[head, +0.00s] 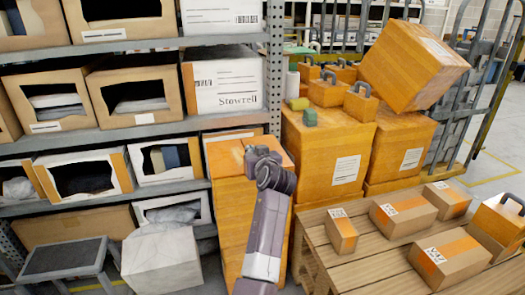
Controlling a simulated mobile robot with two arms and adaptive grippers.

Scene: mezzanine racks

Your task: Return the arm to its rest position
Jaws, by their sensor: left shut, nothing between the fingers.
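My left arm (267,235) comes up from the bottom middle of the head view. My left gripper (250,153) is at its upper end, dark grey, small and partly folded behind the wrist. It is shut and holds nothing. It shows in front of a tall orange box (232,195) beside the rack; whether it touches the box I cannot tell. My right gripper is not in view.
A grey rack (145,45) with open bins fills the left. Large orange boxes (325,150) are stacked behind, one tilted on top (412,62). A slatted wooden table (365,260) with several small cartons stands right. A white box (160,258) and dark step stool (65,257) stand lower left.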

